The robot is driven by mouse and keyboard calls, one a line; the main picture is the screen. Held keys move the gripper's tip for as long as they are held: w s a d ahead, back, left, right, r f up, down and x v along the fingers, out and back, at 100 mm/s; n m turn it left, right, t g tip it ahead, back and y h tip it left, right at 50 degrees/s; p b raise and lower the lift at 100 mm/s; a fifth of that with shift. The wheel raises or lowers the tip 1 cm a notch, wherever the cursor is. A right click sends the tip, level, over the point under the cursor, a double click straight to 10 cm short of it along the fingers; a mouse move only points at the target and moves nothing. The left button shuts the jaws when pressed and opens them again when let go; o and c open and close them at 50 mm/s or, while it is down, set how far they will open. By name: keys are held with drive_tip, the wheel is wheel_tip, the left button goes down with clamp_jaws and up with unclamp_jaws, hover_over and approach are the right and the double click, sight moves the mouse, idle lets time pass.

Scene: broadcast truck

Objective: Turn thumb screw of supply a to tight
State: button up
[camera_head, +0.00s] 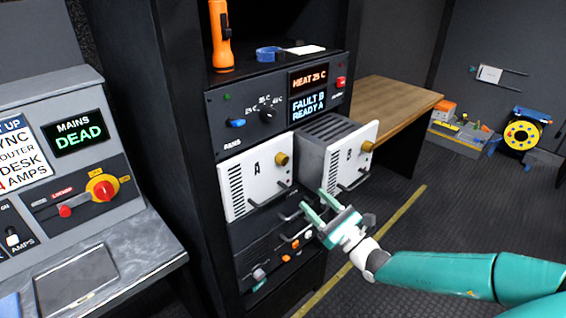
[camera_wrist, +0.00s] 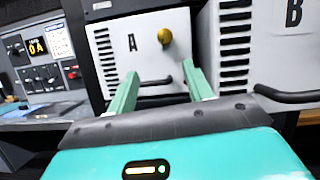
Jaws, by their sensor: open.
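Supply A (camera_head: 255,182) is a white-fronted unit with a vent grille, set in the rack at the left of supply B (camera_head: 345,160). Its brass thumb screw (camera_head: 282,159) is at the upper right of its front, and it also shows in the wrist view (camera_wrist: 165,36). Whether the screw is loose or tight cannot be told. My gripper (camera_head: 313,204) is open and empty, below and to the right of supply A's screw. In the wrist view my two green fingers (camera_wrist: 158,84) point at supply A's front, with the screw above and between them, apart from them.
Supply B sticks out of the rack farther than supply A, close to my gripper's right. Supply A has a black handle (camera_head: 268,196) below the screw. A display (camera_head: 309,104) reads "FAULT B READY A". A wooden bench (camera_head: 385,106) stands behind; the floor at right is mostly clear.

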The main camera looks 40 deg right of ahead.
sight(285, 163)
drive_tip(key=shift+m+h, duration=0.3)
drive_tip(key=shift+h, duration=0.1)
drive_tip(key=x, duration=0.9)
drive_tip(key=r+x, duration=0.1)
drive_tip(key=x, duration=0.3)
drive_tip(key=shift+d, duration=0.3)
drive_tip(key=c, duration=1)
